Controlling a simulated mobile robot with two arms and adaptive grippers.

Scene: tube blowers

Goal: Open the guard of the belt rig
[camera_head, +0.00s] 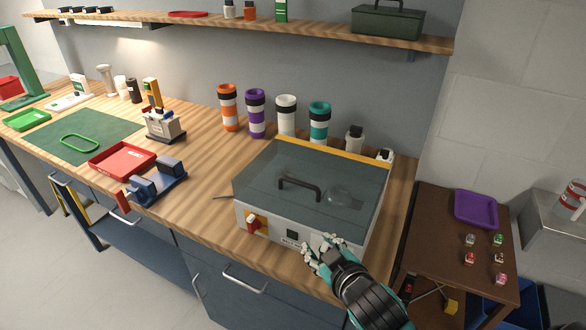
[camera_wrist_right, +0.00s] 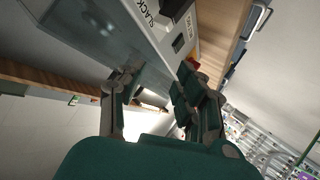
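The belt rig (camera_head: 262,222) is a pale grey box on the workbench, with a smoky see-through guard (camera_head: 340,176) over its top. The guard lies shut and has a black bar handle (camera_head: 299,186). A rounded part shows dimly under it. A red switch (camera_head: 253,223) sits on the front face. My right gripper (camera_head: 324,246) is at the rig's front right edge, below the handle and apart from it. In the right wrist view, its two fingers (camera_wrist_right: 157,88) are spread beside the rig's lettered front (camera_wrist_right: 160,25); the fingers hide part of that front. My left gripper is out of view.
Several banded cups (camera_head: 286,115) stand behind the rig, left of centre. A blue fixture (camera_head: 160,183) and a red tray (camera_head: 122,161) lie to its left. A brown side table (camera_head: 436,225) stands at right. A shelf (camera_head: 330,32) runs above.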

